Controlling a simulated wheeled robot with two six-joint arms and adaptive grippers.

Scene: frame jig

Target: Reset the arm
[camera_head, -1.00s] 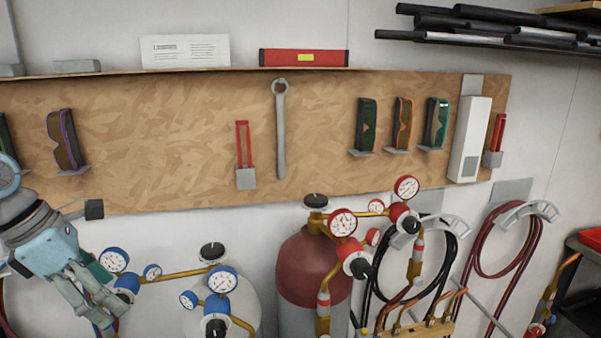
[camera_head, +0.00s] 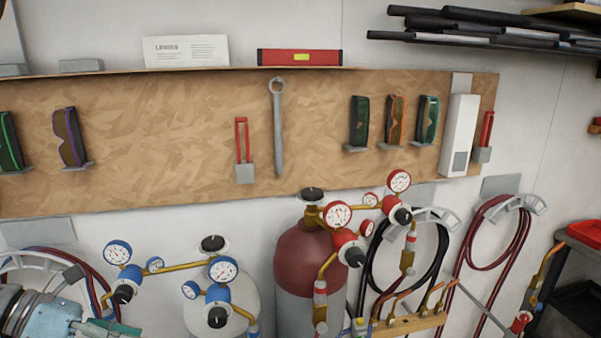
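My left arm (camera_head: 45,318) shows at the bottom left corner of the head view, cut off by the lower edge. My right gripper is not in view.
A wooden tool board (camera_head: 330,120) on the wall holds goggles (camera_head: 70,137) and a wrench (camera_head: 278,130). A dark red cylinder (camera_head: 308,262) with red gauges (camera_head: 337,214) stands at the centre. Hoses (camera_head: 495,240) hang at the right, beside a dark cart with a red tray (camera_head: 584,234).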

